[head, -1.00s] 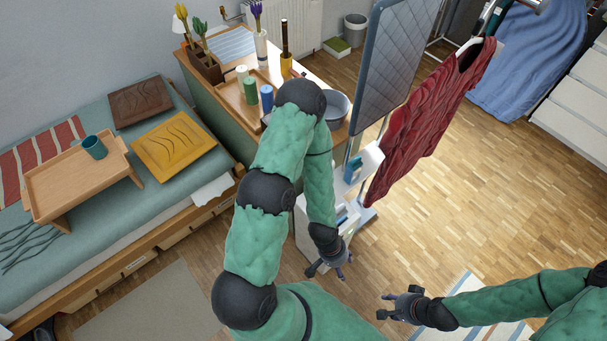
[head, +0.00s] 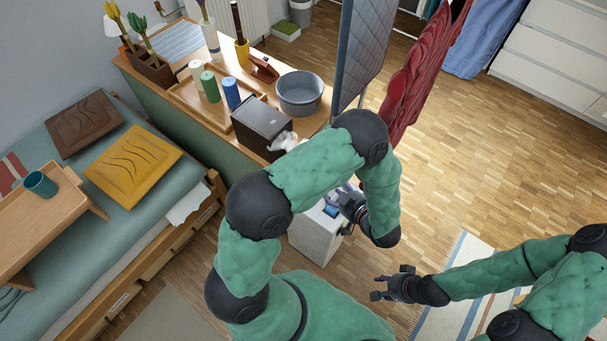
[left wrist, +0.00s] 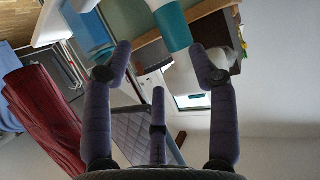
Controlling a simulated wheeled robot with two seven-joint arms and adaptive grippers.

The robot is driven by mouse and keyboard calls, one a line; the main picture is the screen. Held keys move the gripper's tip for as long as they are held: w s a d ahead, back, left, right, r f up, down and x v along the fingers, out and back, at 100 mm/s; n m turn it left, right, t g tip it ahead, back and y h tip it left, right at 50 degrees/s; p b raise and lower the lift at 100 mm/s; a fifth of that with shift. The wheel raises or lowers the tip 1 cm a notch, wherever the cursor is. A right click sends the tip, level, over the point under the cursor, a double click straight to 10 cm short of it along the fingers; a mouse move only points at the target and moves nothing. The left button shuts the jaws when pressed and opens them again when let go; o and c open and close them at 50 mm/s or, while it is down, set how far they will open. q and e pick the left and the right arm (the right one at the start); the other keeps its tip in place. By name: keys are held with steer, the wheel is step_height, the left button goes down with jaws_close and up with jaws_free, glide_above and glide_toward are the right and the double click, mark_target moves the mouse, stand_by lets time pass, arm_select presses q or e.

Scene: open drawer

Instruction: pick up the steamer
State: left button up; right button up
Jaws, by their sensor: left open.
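A teal and white object (left wrist: 173,26), which looks like the steamer, shows close up at the top of the left wrist view. Its tip points down between my left fingers, and I see no contact. My left gripper (left wrist: 160,62) is open and empty. In the head view my left gripper (head: 350,207) is over the white stand (head: 314,242), partly covered by my forearm. The steamer cannot be made out in the head view, where my left arm hides that spot. My right gripper (head: 390,286) is open and empty above the floor.
A dresser with a grey bowl (head: 300,92), a dark box (head: 262,126) and several candles stands behind my left arm. A quilted board (head: 357,50) and a red garment (head: 412,85) rise beyond it.

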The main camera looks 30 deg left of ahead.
arm_select(q)
steer(key=shift+s+a+r, duration=0.1)
steer(key=shift+s+a, duration=0.1)
steer(key=shift+g, duration=0.3)
steer(key=b+x, duration=0.1)
steer(key=x, duration=0.2)
steer(key=b+x, duration=0.2)
steer(key=x, duration=0.1)
steer(key=b+x, duration=0.1)
steer(key=x, duration=0.3)
steer(key=shift+a+r, duration=0.2)
steer(key=shift+r, duration=0.05)
steer(key=shift+w+a, duration=0.15)
steer(key=shift+a, duration=0.05)
steer(key=shift+y, duration=0.3)
jaws_close()
steer(key=shift+r, duration=0.2)
